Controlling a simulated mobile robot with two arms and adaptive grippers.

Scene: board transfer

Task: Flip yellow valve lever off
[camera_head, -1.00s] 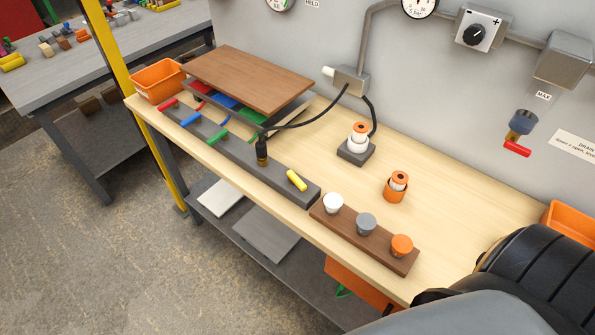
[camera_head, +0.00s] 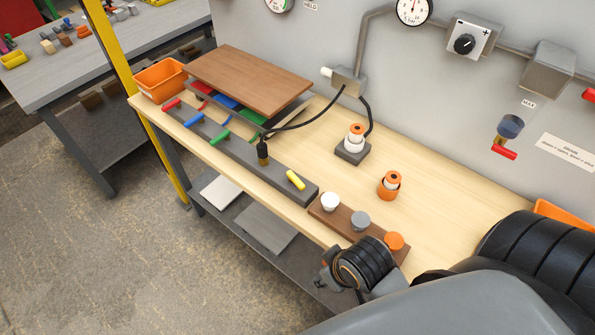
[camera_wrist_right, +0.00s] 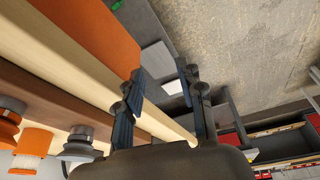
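The yellow valve lever (camera_head: 295,180) sits near the right end of a dark grey strip (camera_head: 240,152) along the bench's front edge. It lies at a different angle from the red (camera_head: 172,105), blue (camera_head: 193,119) and green (camera_head: 219,137) levers on the strip. My right gripper (camera_head: 326,280) is below and right of the yellow lever in the head view, beyond the bench's front edge and apart from the lever. In the right wrist view its two fingers (camera_wrist_right: 165,105) are spread with nothing between them. The yellow lever does not show there. My left gripper is out of view.
A wooden block with white, grey and orange knobs (camera_head: 330,201) is beside the gripper. A black plug with a cable (camera_head: 263,152) stands left of the yellow lever. A brown board (camera_head: 250,80) and an orange bin (camera_head: 161,77) are farther left. A red-handled tap (camera_head: 505,153) is on the wall.

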